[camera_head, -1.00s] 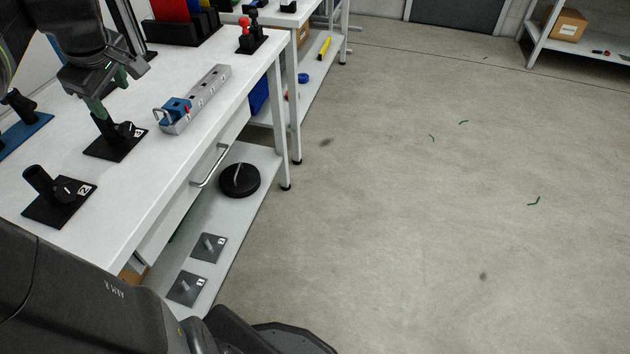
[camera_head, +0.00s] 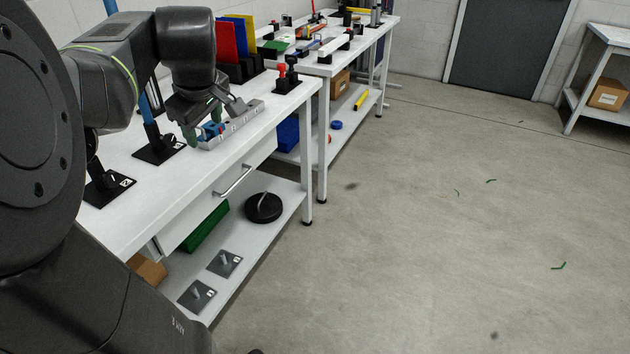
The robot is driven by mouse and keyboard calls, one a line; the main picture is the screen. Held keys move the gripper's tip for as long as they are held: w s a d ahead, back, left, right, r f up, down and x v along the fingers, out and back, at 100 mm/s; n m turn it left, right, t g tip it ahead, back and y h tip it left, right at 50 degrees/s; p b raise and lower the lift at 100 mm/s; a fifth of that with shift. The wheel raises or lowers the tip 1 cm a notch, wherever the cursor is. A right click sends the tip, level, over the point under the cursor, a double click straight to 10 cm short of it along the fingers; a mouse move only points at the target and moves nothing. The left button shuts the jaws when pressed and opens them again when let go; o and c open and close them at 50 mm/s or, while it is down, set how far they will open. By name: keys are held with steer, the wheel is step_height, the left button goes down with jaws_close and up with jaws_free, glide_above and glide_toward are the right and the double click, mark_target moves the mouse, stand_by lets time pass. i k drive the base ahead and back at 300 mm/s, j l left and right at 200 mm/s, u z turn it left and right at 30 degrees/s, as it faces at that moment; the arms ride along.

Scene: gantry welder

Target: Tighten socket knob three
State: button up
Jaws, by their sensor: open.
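Socket three is a black plate (camera_head: 145,156) on the white bench, bearing a mostly hidden numeral label. A dark knob (camera_head: 170,140) shows at its side, small and hard to make out. A blue pole (camera_head: 150,112) rises from this socket, leaning left in the picture, and passes behind my arm. My gripper (camera_head: 206,123), open with green fingertips, is to the right of the socket. In the picture it overlaps the near end of a grey rail (camera_head: 240,122) with a blue clamp (camera_head: 213,130). I cannot tell whether it touches them.
Socket two (camera_head: 108,187) is nearer, partly behind my arm. A drawer handle (camera_head: 232,181) sticks out of the bench front. The floor at right is mostly clear.

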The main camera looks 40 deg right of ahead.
mark_target(169, 140)
steer(key=k+l+z, duration=0.15)
steer(key=k+z, duration=0.2)
steer(key=k, duration=0.55)
steer(key=i+l, duration=0.1)
steer(key=i, duration=0.75)
